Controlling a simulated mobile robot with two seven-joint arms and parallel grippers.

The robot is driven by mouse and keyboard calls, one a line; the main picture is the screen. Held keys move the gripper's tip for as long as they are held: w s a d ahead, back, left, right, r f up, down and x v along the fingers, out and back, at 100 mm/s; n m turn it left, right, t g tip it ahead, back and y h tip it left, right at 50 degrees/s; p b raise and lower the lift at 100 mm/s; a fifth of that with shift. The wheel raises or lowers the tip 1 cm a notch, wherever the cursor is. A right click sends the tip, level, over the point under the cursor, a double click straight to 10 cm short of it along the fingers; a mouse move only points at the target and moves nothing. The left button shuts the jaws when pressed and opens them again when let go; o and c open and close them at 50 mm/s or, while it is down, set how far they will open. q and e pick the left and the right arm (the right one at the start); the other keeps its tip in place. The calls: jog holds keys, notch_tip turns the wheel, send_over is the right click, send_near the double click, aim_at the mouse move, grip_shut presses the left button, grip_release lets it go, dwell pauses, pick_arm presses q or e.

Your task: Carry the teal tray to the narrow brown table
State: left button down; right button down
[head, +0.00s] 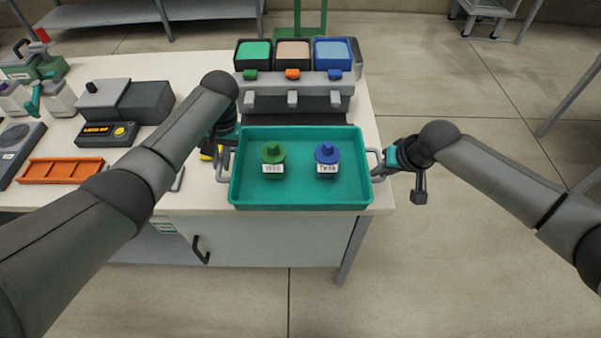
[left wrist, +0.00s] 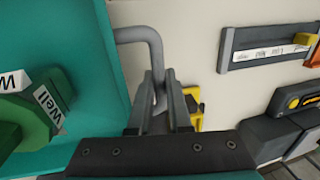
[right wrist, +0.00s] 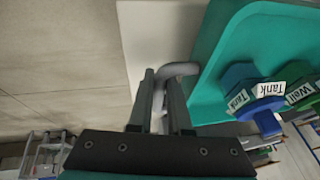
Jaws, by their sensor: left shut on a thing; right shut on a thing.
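The teal tray (head: 300,196) is level at the front right of the white bench, with a grey handle at each end. A green knob-topped piece labelled "Well" (head: 273,153) and a blue one labelled "Tank" (head: 327,154) stand in it. My left gripper (left wrist: 160,105) is shut on the left handle (left wrist: 140,32). My right gripper (right wrist: 160,100) is shut on the right handle (right wrist: 180,69), out past the bench's right edge. I cannot tell whether the tray touches the bench top. No narrow brown table can be made out.
Behind the tray stands a rack with green, tan and blue bins (head: 292,54). An orange tray (head: 60,171), a dark box (head: 145,102) and a yellow-marked meter (head: 105,133) lie to the left. Open concrete floor (head: 480,230) is to the right, with metal stands beyond.

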pick_arm(q)
jog(key=shift+r+p, duration=0.4)
jog(key=shift+r, duration=0.3)
pick_arm(e)
jog(key=shift+r, duration=0.7)
pick_arm(q)
jog(key=shift+f, duration=0.15)
pick_arm(e)
jog(key=shift+f, duration=0.15)
